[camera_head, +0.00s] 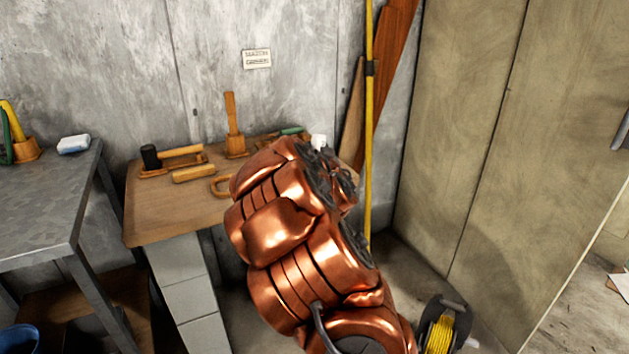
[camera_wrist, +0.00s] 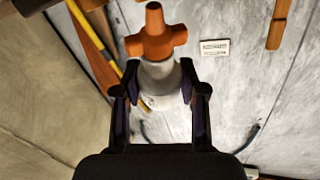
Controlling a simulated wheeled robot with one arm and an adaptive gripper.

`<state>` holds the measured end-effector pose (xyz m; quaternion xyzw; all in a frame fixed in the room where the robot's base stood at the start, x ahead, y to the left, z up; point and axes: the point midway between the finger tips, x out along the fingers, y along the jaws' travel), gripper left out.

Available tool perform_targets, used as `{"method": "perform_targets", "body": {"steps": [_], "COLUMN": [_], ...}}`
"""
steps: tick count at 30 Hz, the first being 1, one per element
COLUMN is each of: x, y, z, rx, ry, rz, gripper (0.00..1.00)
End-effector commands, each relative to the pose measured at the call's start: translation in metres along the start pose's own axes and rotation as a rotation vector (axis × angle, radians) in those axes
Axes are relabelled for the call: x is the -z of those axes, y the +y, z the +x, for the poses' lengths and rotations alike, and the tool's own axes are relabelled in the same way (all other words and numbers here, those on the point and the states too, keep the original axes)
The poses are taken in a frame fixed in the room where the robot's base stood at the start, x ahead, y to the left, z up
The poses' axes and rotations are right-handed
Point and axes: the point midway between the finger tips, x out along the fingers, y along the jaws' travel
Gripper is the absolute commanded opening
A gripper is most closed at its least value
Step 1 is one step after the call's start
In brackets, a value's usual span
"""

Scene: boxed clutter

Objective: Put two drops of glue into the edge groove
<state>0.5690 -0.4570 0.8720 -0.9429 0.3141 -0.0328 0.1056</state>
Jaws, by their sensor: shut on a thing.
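My gripper (camera_wrist: 160,95) is shut on a glue bottle with a white body (camera_wrist: 160,76) and an orange nozzle cap (camera_wrist: 154,38). The wrist view shows the room upside down, so the nozzle points downward in the room. In the head view, a small white part (camera_head: 319,141), apparently the bottle, shows beyond my copper-coloured arm. The arm hides most of the gripper there. A wooden bench (camera_head: 150,215) stands behind and left of my arm. No edge groove can be made out; the bench's right part is hidden by my arm.
On the bench are a black-headed mallet (camera_head: 151,157), an upright wooden mallet (camera_head: 235,142), a wooden block (camera_head: 194,174) and a wooden clamp-like piece (camera_head: 221,188). A yellow pole (camera_head: 369,100) and boards (camera_head: 390,70) lean on the wall. A grey metal table (camera_head: 40,205) stands left.

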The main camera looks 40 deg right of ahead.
Motion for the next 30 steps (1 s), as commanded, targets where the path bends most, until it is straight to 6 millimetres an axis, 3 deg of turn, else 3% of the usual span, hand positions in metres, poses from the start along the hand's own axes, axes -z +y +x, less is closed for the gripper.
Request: {"method": "perform_targets", "body": {"steps": [11,30], "x": [0.004,0.045], "y": [-0.001,-0.01], "z": [0.0,0.0], "rx": [0.001,0.001], "ry": [0.001,0.002], "rz": [0.0,0.0], "gripper": [0.34,0.34]}}
